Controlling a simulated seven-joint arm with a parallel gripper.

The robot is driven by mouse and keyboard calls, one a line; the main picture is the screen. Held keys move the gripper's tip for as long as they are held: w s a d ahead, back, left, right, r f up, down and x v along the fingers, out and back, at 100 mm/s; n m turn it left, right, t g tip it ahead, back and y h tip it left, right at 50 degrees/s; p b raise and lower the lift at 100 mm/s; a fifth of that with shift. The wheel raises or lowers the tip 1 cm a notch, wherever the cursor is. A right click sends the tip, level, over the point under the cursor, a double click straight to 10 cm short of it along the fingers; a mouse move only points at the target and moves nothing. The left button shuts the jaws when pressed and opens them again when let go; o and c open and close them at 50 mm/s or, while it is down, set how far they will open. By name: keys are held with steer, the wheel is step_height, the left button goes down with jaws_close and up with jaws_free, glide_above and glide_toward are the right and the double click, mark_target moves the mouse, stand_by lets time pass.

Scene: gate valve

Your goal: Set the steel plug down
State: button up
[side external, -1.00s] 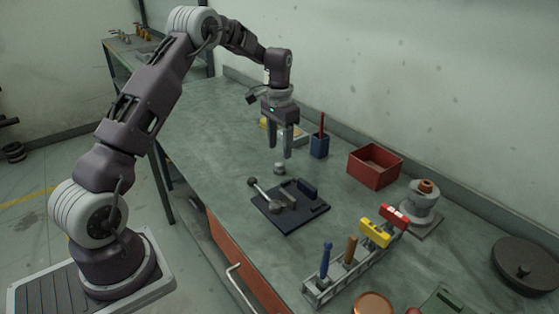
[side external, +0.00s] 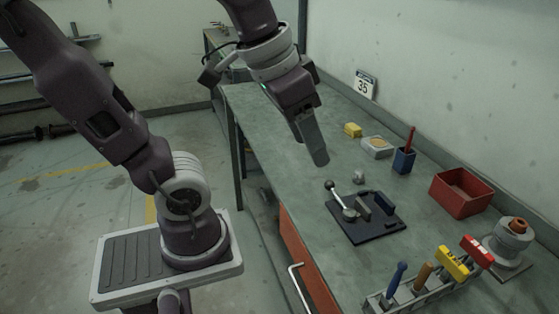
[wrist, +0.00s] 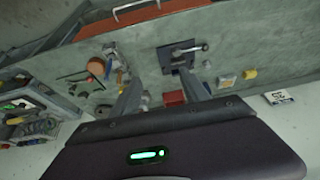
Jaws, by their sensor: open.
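The steel plug (side external: 358,177) is a small grey piece standing on the green bench top, just behind the black fixture plate (side external: 383,229). In the wrist view a small pale piece that looks like the plug (wrist: 207,64) lies beside the fixture plate (wrist: 166,60). My gripper (side external: 319,160) is high above the bench, up and left of the plug in the side view and clear of it. In the wrist view its fingers (wrist: 158,76) are apart with nothing held between them.
The fixture plate carries a ball-ended lever (side external: 338,195) and upright blocks. Around it stand a blue cup (side external: 404,161), a red bin (side external: 462,194), a yellow block (side external: 353,130) and a tool rack (side external: 420,290). The bench left of the plug is clear.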

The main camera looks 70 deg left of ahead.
steer(key=shift+o, duration=0.5)
steer(key=shift+t, duration=0.4)
steer(key=s+f, duration=0.1)
steer(key=s, duration=0.2)
steer(key=s+d+f, duration=0.1)
steer(key=s, duration=0.1)
steer(key=shift+s+d+f, duration=0.1)
steer(key=shift+f, duration=0.25)
